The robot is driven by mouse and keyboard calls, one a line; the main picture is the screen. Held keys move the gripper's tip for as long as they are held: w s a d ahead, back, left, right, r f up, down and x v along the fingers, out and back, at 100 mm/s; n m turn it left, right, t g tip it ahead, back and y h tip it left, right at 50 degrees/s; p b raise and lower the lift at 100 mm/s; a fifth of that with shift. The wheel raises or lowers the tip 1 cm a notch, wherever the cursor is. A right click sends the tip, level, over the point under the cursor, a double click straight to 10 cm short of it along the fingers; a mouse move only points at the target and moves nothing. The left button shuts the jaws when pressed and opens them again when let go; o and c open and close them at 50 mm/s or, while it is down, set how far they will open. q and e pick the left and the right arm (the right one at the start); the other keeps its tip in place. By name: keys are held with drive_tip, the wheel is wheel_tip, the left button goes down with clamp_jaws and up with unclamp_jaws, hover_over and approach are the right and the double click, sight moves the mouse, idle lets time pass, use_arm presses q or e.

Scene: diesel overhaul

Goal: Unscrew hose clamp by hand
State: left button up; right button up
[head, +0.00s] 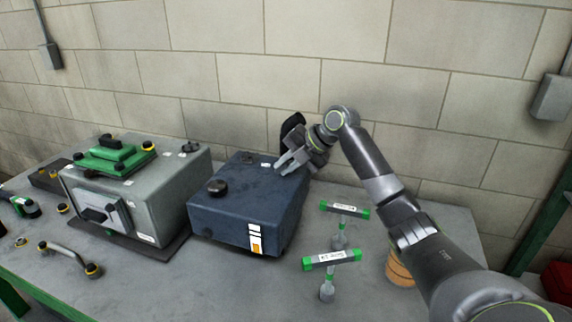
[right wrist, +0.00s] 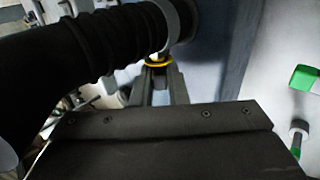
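A black ribbed hose (right wrist: 95,45) crosses the upper left of the right wrist view. Its end carries a grey clamp band (right wrist: 172,25). A yellow ring (right wrist: 158,63) sits just below the band, at my right fingertips. In the head view the black hose (head: 291,126) stands behind the dark blue tank (head: 240,208), mostly hidden. My right gripper (head: 286,165) is at the tank's back right corner, pointing down and left. Its two fingers (right wrist: 162,80) show a narrow gap at the yellow ring. I cannot tell whether they grip it. My left gripper is out of view.
A grey unit (head: 145,205) with a green top stands left of the tank. Two green-ended T-handle tools (head: 333,260) stand on the grey table (head: 200,285) in front at right. A curved pipe (head: 70,256) lies at left. A block wall is close behind.

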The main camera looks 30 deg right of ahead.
clamp_jaws()
drive_tip(key=shift+w+a+r+g+h+p, duration=0.1)
drive_tip(key=shift+r+g+h+p, duration=0.35)
drive_tip(key=shift+p, duration=0.55)
drive_tip(key=shift+f+g+h+p, duration=0.15)
drive_tip(key=shift+g+h+p, duration=0.25)
drive_tip(key=shift+p, duration=0.2)
drive_tip(key=shift+f, duration=0.2)
drive_tip(key=shift+o, duration=1.4)
unclamp_jaws()
